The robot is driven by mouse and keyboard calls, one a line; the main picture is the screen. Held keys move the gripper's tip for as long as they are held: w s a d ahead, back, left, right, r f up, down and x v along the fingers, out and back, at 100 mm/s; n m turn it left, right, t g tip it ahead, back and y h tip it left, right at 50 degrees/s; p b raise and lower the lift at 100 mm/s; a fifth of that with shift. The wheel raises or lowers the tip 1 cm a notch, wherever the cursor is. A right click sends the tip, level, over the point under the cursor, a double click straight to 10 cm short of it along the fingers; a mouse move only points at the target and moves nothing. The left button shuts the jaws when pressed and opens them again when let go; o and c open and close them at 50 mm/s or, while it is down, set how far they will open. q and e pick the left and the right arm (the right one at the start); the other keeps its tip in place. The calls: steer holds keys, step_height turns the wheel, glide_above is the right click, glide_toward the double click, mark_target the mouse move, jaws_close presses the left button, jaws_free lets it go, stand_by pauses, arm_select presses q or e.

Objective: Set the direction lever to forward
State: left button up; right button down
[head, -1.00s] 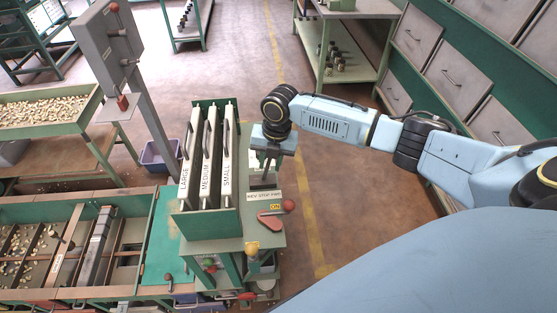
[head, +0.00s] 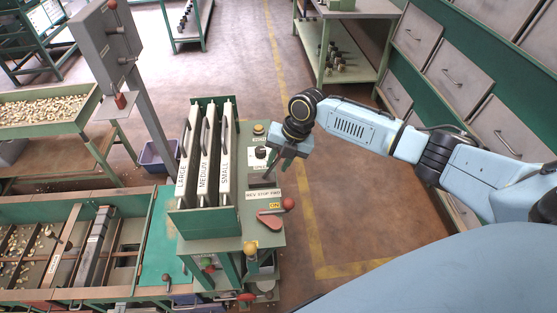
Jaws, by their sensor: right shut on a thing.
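The direction lever stands on the green machine's control panel, above the white label reading REV STOP FWD (head: 263,194). My right gripper (head: 275,167) reaches down over the panel from the right and is shut on the lever. The gripper covers most of the lever, so its exact angle is hard to tell. The gripper is above the right half of the label, near FWD. My left gripper is not in view.
Three upright panels marked LARGE, MEDIUM and SMALL (head: 225,155) stand just left of the gripper. A black knob (head: 261,152) and an amber button (head: 259,129) sit behind it.

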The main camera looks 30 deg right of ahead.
steer(key=c, duration=1.1)
jaws_free()
steer(key=shift+f, duration=0.15)
steer(key=v, duration=1.3)
steer(key=shift+d+r, duration=0.1)
steer(key=shift+r, duration=0.15)
